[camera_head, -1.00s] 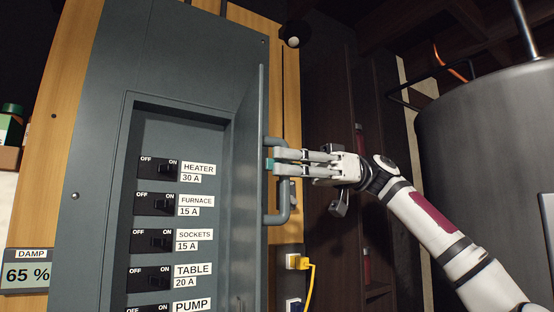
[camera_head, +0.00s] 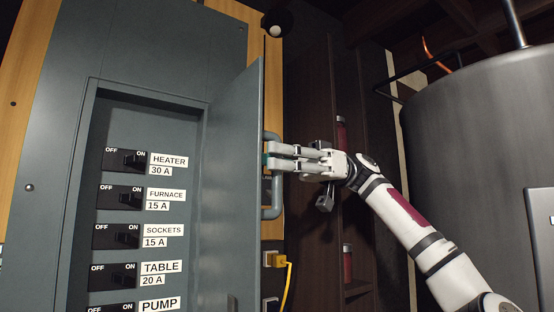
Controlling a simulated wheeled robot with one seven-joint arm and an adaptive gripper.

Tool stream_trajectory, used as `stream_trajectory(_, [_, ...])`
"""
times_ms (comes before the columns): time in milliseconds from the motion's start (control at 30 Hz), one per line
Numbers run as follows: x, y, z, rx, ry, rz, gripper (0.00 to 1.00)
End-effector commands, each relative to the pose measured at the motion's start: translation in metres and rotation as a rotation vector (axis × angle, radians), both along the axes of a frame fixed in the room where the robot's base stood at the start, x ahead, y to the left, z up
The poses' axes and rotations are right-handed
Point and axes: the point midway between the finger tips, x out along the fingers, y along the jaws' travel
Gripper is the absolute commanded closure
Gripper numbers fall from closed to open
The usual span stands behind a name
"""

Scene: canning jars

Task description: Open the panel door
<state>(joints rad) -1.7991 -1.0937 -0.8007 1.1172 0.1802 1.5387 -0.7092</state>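The grey panel door (camera_head: 236,170) stands open, swung out on the right side of the grey electrical panel (camera_head: 60,150). Its inner face shows. A bar handle (camera_head: 272,211) is on the door's outer side. My gripper (camera_head: 268,157) is at the upper part of this handle, its fingers reaching in from the right. The fingertips are partly hidden behind the door edge, so I cannot tell whether they close on the bar. Breaker switches show inside, labelled HEATER (camera_head: 125,160), FURNACE (camera_head: 120,197), SOCKETS (camera_head: 117,236), TABLE and PUMP.
A large grey tank (camera_head: 480,160) stands at the right. A dark shelf with red jars (camera_head: 347,262) is behind my arm. A yellow plug and cord (camera_head: 277,261) are below the handle. Wooden boards (camera_head: 22,60) flank the panel.

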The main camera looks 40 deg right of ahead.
Motion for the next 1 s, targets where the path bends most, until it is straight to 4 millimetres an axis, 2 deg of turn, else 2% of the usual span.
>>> stream_trajectory(33, [0.001, 0.0, 0.001, 0.003, 0.0, -0.003, 0.84])
stream_trajectory(100, [0.001, 0.0, 0.001, 0.003, 0.0, -0.003, 0.68])
stream_trajectory(133, [0.0, 0.0, 0.001, 0.003, 0.0, -0.003, 0.65])
stream_trajectory(533, [0.001, -0.006, 0.001, 0.002, 0.0, -0.002, 0.65])
stream_trajectory(1000, [0.003, -0.078, 0.001, 0.004, -0.001, -0.003, 0.65])
